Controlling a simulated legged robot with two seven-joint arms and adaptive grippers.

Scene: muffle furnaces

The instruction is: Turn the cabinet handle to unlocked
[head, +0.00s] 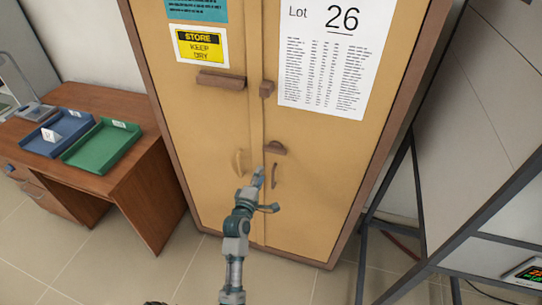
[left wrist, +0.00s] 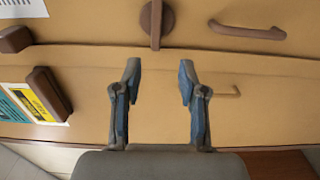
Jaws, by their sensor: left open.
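A tan two-door cabinet (head: 210,125) with a brown frame stands ahead, doors shut. Its brown turning handle (head: 275,148) is on the right door near the seam. In the left wrist view the turning handle (left wrist: 168,18) is a round base with a bar, its upper part cut off by the frame edge. The bar lies crosswise to the door seam. My left gripper (head: 265,192) is in front of the doors, just below the handle in the head view. In the left wrist view the gripper (left wrist: 160,70) is open and empty, its fingertips pointing toward the handle. My right gripper is not in view.
Door pulls (head: 274,176) (head: 240,162) flank the seam. Brown blocks (head: 220,80) (head: 267,88) stick out higher up. A wooden desk (head: 140,190) with a blue tray (head: 72,127) and a green tray (head: 105,150) stands left. A dark metal frame (head: 397,180) stands right.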

